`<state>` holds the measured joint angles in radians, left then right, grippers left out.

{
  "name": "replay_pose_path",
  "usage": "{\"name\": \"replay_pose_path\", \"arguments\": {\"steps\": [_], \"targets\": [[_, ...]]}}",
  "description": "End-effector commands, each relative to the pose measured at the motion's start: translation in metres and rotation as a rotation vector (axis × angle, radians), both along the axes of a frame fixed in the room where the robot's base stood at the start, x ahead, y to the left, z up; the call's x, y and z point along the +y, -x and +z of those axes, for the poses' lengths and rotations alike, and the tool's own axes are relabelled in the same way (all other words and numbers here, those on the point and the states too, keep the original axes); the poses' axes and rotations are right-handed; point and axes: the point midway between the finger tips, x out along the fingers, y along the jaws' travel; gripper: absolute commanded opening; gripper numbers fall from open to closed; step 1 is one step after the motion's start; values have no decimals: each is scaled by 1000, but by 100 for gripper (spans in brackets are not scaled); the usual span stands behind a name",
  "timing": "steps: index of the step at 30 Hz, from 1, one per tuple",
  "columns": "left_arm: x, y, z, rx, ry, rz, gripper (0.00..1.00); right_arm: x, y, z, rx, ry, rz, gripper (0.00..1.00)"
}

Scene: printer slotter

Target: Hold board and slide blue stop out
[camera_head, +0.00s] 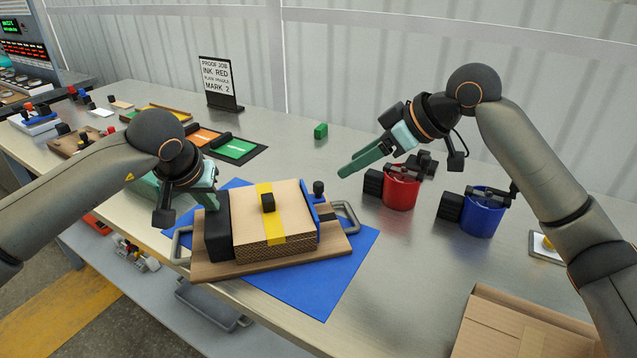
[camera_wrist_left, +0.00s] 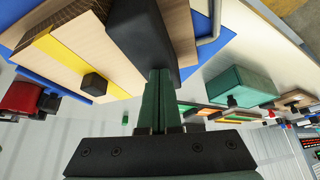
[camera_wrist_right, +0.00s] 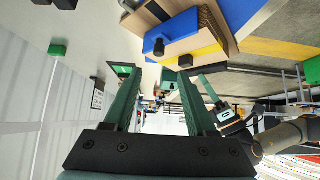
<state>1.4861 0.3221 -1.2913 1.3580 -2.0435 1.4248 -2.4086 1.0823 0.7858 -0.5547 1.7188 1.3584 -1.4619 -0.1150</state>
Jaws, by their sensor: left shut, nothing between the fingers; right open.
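The wooden board (camera_head: 215,270) lies on a blue mat (camera_head: 320,300) with a metal handle at each end. On it sits a light layered stack (camera_head: 290,225) with a yellow strip and a black knob. A black block (camera_head: 217,238) stands at the stack's left end. The blue stop (camera_head: 311,222) stands upright against its right end, with a black knob; it also shows in the right wrist view (camera_wrist_right: 175,30). My left gripper (camera_wrist_left: 160,75) is shut and empty, close against the black block; contact is unclear. My right gripper (camera_head: 345,170) is open and empty, above and right of the blue stop.
A red cup (camera_head: 400,192) and a blue cup (camera_head: 482,215) with black parts stand at the right. A green block (camera_head: 320,130) and a sign (camera_head: 217,82) stand behind. A cardboard box (camera_head: 520,325) is at the front right. Table between stop and red cup is clear.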

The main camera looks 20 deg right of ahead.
Motion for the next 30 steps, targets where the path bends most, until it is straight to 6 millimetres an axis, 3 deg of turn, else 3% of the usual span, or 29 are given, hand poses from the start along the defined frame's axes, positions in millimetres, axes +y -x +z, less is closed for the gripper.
{"name": "replay_pose_path", "arguments": {"steps": [1, 15, 21, 30], "targets": [[1, 2, -8, 15, -6, 1, 0, 4, -3, -6, 2, 0, 1, 57], [1, 2, -8, 15, -7, 1, 0, 47, -47, -66, 1, -3, -3, 57], [1, 2, -8, 15, -7, 1, 0, 55, -56, -78, -1, -3, -3, 57], [1, 2, -8, 15, -7, 1, 0, 56, -57, -80, -3, -3, -4, 57]]}}
